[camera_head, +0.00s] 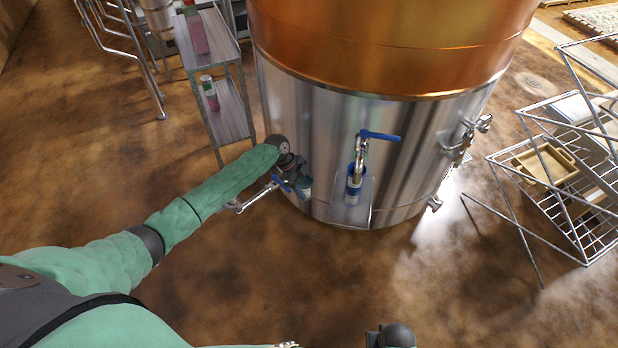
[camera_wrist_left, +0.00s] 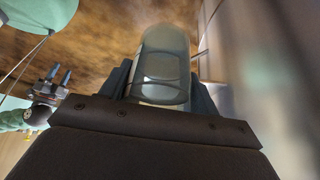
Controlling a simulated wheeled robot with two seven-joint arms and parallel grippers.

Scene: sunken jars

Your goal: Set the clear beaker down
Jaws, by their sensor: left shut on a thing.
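The clear beaker (camera_wrist_left: 163,62) is a see-through cylinder between the fingers of my left gripper (camera_wrist_left: 160,88) in the left wrist view. In the head view, my left gripper (camera_head: 296,176) is low at the front of the metal tank, mostly hidden by its own wrist. The beaker (camera_head: 306,188) shows there only as a small pale patch beside the fingers. My left gripper is shut on it and the floor shows behind it. My right gripper (camera_wrist_left: 60,82) shows small at the left of the wrist view, its two fingers apart and empty.
The big steel and copper tank (camera_head: 390,130) stands just ahead. A small ledge (camera_head: 345,213) on its front holds a blue container (camera_head: 353,188) under a blue-handled tap (camera_head: 378,136). A shelf cart (camera_head: 232,112) with pink bottles stands left. A wire rack (camera_head: 560,200) stands right.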

